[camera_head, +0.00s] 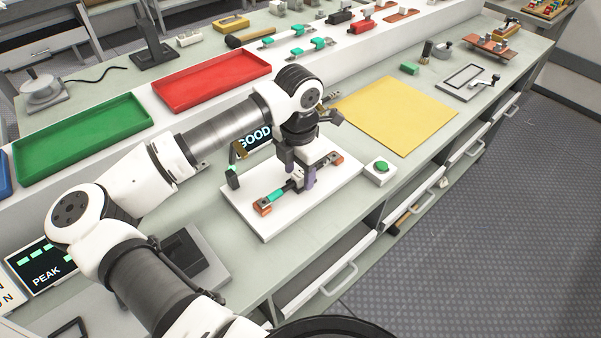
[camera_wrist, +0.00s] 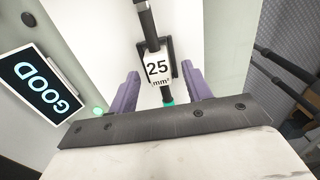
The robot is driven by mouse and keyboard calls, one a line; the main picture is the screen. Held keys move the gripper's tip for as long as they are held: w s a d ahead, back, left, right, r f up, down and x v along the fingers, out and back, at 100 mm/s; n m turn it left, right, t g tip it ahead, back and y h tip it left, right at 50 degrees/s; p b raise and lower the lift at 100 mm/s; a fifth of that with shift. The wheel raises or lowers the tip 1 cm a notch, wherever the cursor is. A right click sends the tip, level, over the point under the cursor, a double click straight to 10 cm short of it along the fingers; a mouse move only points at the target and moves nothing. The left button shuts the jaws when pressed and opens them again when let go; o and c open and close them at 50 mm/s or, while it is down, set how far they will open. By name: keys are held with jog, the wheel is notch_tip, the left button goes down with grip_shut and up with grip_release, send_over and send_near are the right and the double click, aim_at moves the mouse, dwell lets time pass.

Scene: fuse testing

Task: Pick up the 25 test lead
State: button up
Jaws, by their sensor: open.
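The 25 test lead shows in the wrist view as a white tag (camera_wrist: 157,68) reading "25 mm²" on a black bar. A small green part shows below it. My gripper (camera_wrist: 163,90) has its two purple fingers apart, one on each side of the tag's lower end, with visible gaps. In the head view my gripper (camera_head: 300,182) points down over the white board (camera_head: 249,222), low beside a fixture with orange ends and a teal piece. The tag cannot be made out there, and my gripper hides part of the fixture.
A display (camera_head: 256,138) reading GOOD stands behind the white board. A green button box (camera_head: 380,171) is at its right. A yellow mat (camera_head: 395,115), red tray (camera_head: 212,80) and green tray (camera_head: 85,140) lie farther back. A dark upright probe (camera_head: 232,178) stands left of my gripper.

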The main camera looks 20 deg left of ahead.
jog(key=shift+f, duration=0.3)
grip_shut()
